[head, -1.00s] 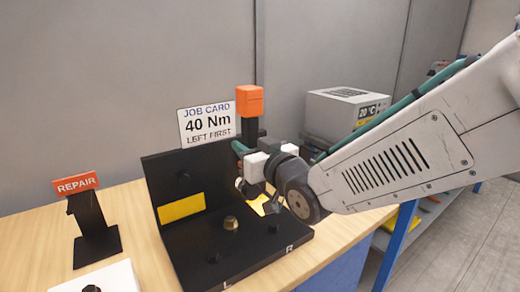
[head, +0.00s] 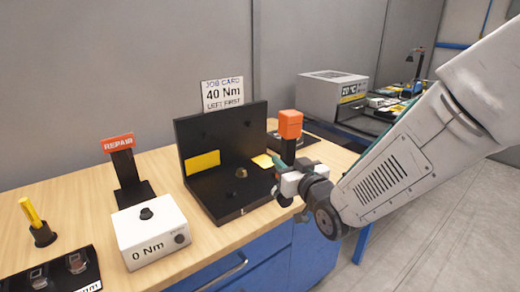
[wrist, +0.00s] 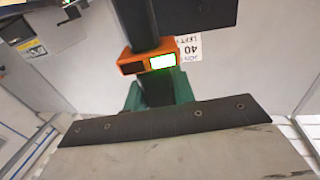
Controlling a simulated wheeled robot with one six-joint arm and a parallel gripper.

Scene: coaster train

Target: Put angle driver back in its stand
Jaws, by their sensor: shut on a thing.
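The angle driver, with an orange top (head: 290,124) and a dark body, is upright in my gripper (head: 298,182), at the right front of the black fixture. In the wrist view its orange collar (wrist: 132,65) shows a lit green-edged display, and green jaw pads (wrist: 183,92) of my gripper close on its black shaft. Its lower end is partly hidden by the gripper in the head view. I cannot tell for certain which thing is its stand; a dark low holder (head: 308,139) lies behind the fixture, partly hidden.
The black fixture (head: 222,130) carries a 40 Nm job card (head: 222,94). Left of it are a REPAIR post (head: 124,168), a white 0 Nm box (head: 150,232), a yellow-handled tool (head: 30,210) and a black tray (head: 62,272). A grey 20 °C unit (head: 325,88) stands behind. Wood between is bare.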

